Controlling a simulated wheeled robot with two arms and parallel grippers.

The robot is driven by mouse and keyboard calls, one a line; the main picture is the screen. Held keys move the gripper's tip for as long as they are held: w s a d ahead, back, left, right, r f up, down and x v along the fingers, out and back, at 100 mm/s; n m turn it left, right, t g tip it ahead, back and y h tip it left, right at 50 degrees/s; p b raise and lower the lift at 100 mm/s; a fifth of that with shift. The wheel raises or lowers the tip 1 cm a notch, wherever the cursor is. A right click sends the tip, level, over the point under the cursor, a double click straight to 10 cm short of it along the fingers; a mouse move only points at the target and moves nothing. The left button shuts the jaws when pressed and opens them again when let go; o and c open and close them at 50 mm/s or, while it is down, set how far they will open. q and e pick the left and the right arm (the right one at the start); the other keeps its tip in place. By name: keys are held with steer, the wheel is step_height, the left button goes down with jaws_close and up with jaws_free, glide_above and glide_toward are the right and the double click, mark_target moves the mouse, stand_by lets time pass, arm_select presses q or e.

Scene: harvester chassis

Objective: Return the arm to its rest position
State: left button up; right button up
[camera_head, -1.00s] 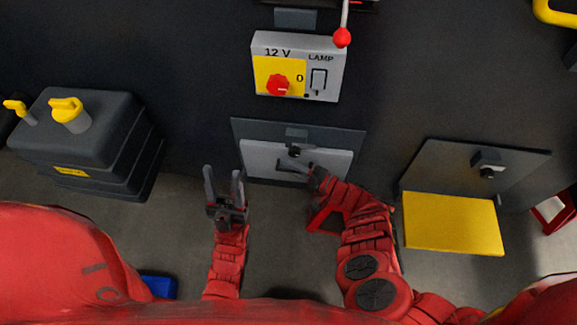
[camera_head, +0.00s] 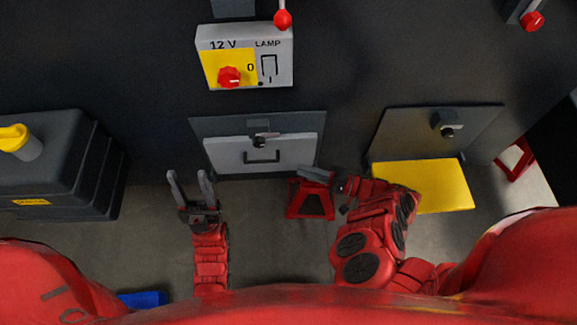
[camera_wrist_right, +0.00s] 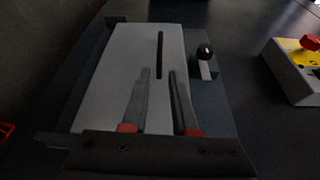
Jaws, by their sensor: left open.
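My left gripper (camera_head: 188,174) points forward over the floor, open and empty, its two fingers apart. My right gripper (camera_head: 308,173) is just right of the light grey panel (camera_head: 225,158), above a red stand. In the right wrist view the right gripper's fingers (camera_wrist_right: 158,72) are apart with nothing held between them. Beyond them lies the same grey panel (camera_wrist_right: 110,65), with its dark handle (camera_wrist_right: 160,55) and a latch with a black knob (camera_wrist_right: 204,55). The fingers look clear of the handle, though the exact distance is hard to judge.
The 12 V lamp switch box (camera_head: 245,55) is on the dark chassis wall above the panel. An open hatch with a yellow inside (camera_head: 440,185) is right of my right arm. A dark tank (camera_head: 65,160) is at the left. The red stand (camera_head: 310,200) is on the floor.

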steer(key=shift+s+d, duration=0.25)
steer(key=shift+d, duration=0.35)
